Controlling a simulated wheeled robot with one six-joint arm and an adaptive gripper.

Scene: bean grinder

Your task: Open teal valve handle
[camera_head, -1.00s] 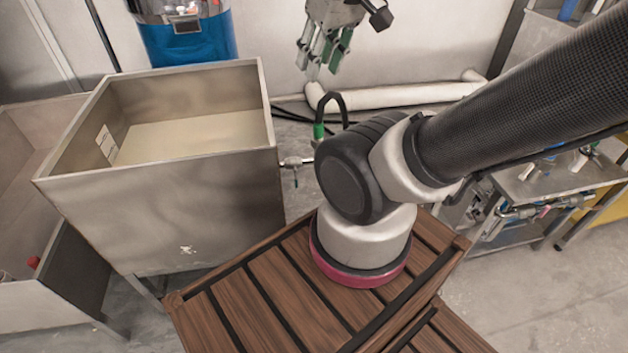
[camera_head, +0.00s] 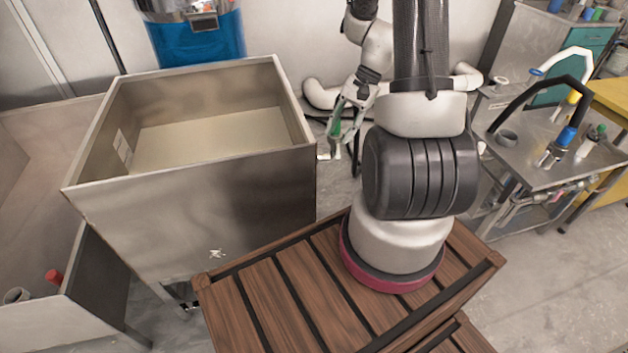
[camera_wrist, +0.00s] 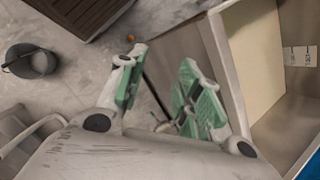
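My gripper (camera_head: 346,128) has green-padded fingers and hangs beside the right wall of the steel tank (camera_head: 190,200). A small metal valve fitting (camera_head: 326,156) sticks out from the tank's right side, close below the fingers. In the wrist view a small fitting (camera_wrist: 165,126) shows near the right finger, partly hidden by it. I cannot make out a teal handle clearly, and contact with the fingers cannot be told.
A slatted wooden platform (camera_head: 270,292) lies in front. A steel bench (camera_head: 520,165) with taps stands at right. A grey bucket (camera_wrist: 32,62) is on the floor in the wrist view.

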